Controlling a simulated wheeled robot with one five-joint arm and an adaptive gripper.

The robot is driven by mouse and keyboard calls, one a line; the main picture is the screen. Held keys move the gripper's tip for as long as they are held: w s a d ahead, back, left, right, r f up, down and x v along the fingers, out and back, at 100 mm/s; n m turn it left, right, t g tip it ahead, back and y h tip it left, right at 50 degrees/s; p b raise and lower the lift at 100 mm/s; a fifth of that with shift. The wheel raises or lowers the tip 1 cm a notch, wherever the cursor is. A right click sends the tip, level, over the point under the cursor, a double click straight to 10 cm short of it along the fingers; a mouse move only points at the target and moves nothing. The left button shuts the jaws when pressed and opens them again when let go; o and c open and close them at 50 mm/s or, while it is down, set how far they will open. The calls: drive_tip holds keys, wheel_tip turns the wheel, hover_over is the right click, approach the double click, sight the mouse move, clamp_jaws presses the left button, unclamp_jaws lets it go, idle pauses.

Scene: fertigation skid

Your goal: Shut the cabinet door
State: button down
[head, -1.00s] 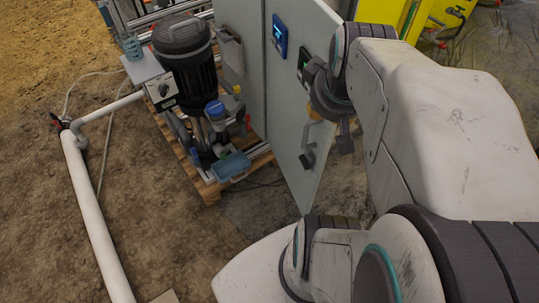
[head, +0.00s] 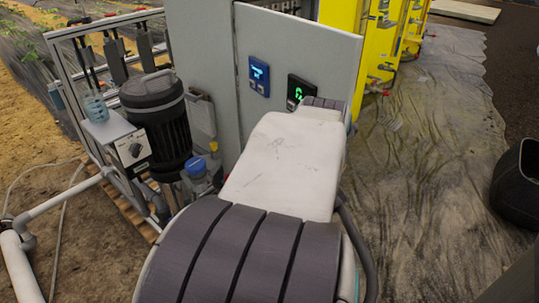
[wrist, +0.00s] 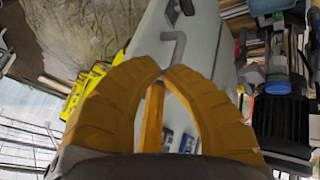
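The cabinet door (head: 300,52) is a light grey panel with a blue display (head: 259,76) and a dark display with a green light (head: 301,90). It stands out at an angle from the grey cabinet (head: 202,50). My arm covers its lower part in the head view, so the handle and my gripper are hidden there. In the wrist view my gripper (wrist: 163,70) has its orange fingers drawn together at the tips, with nothing visible held. Contact cannot be told.
A black motor pump (head: 157,118) stands left of the door, beside a metal frame. White pipe (head: 62,207) runs at the lower left. Yellow cabinets (head: 345,14) stand behind right. The sheeted floor (head: 430,150) on the right is largely clear, with a dark container (head: 517,185) at the edge.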

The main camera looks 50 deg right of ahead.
drive_tip(key=b+x, duration=0.6)
drive_tip(key=x, duration=0.3)
drive_tip(key=shift+d, duration=0.15)
idle(0.5)
